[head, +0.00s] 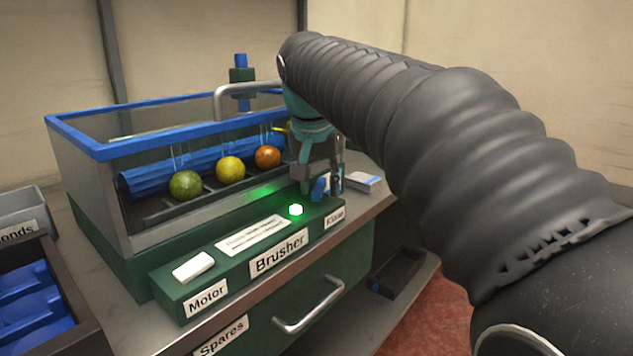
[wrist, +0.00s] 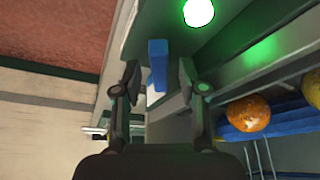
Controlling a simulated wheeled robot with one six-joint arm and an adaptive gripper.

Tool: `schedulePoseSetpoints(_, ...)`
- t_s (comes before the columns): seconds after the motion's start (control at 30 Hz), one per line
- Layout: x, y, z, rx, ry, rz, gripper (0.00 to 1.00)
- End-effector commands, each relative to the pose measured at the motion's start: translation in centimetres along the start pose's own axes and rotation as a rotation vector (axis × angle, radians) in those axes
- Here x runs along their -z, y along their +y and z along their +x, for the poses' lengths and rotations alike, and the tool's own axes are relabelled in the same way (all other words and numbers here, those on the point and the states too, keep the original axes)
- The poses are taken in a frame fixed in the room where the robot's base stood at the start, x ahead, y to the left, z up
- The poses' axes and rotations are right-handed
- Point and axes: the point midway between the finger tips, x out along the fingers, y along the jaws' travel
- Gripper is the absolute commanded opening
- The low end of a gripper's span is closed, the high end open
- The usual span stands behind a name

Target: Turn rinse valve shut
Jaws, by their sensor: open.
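The rinse valve's blue handle (head: 319,188) stands at the right end of the green control panel, behind a label (head: 334,216) that appears to read "Rinse". My gripper (head: 320,180) is over it, pointing down, with its fingers apart. In the wrist view the blue handle (wrist: 157,65) lies between the two open fingertips of my gripper (wrist: 158,80), with a gap on each side. Its length runs roughly up and down in that picture. The valve's base is partly hidden by my gripper.
Behind the panel, a blue-rimmed glass tank (head: 88,150) holds several hanging fruits, including an orange one (head: 267,157). A curved metal pipe (head: 222,92) rises close to my arm.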

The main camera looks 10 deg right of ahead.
Motion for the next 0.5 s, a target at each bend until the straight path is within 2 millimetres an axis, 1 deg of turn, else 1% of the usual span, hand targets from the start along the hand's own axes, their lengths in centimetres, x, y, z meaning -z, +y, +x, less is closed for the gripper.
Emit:
schedulePoseSetpoints(0.17, 0.1, 0.0, -1.7, 0.002, 0.003, 0.000, 0.42)
schedulePoseSetpoints(0.5, 0.1, -0.1, -8.3, 0.003, 0.004, 0.000, 0.42)
